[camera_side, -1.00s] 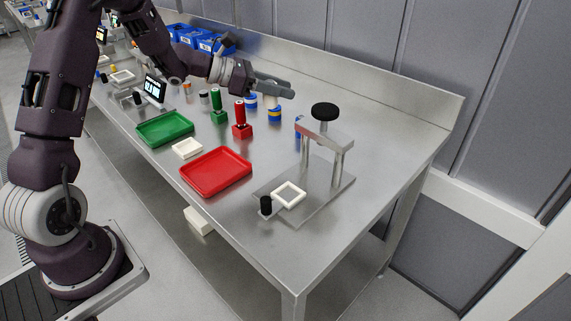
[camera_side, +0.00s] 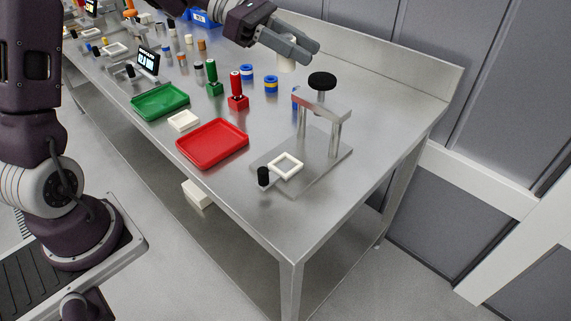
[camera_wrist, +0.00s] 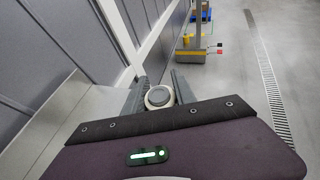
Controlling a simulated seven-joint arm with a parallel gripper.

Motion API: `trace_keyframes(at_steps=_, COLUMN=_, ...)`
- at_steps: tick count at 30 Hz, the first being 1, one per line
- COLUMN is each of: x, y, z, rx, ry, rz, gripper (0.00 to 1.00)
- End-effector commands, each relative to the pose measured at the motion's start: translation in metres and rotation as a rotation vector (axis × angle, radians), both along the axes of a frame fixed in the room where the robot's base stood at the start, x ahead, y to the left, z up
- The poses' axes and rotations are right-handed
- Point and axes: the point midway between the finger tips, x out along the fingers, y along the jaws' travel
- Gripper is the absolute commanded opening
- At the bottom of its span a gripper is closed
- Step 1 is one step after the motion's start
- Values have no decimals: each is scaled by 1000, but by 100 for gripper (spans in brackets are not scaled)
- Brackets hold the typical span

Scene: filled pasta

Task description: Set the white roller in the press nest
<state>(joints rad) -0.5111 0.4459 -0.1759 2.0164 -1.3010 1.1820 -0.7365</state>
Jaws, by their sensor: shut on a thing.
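My gripper (camera_side: 291,50) is shut on the white roller (camera_side: 286,65), which hangs below the fingers above the back of the steel table. In the wrist view the roller (camera_wrist: 159,97) shows end-on between the two fingers. The press (camera_side: 322,115) stands on a metal plate at the right part of the table, with a black knob on top. The press nest, a white square frame (camera_side: 271,168), lies on the plate in front of the press posts. My gripper is behind and to the left of the press, higher than its knob.
A red tray (camera_side: 212,163) and a green tray (camera_side: 160,115) lie left of the press. A red stamp (camera_side: 237,102), a green stamp (camera_side: 214,88) and blue-yellow rollers (camera_side: 271,88) stand behind the trays. A black-topped post (camera_side: 263,178) stands beside the nest.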

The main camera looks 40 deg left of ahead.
Motion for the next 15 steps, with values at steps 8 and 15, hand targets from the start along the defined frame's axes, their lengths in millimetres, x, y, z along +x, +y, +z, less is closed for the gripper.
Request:
trace_keyframes(at_steps=8, x=-42, y=-36, z=0, rx=-2, ry=10, rz=-212, gripper=0)
trace_keyframes(at_steps=15, x=-42, y=-35, z=-52, rx=-5, ry=15, rz=-207, gripper=0)
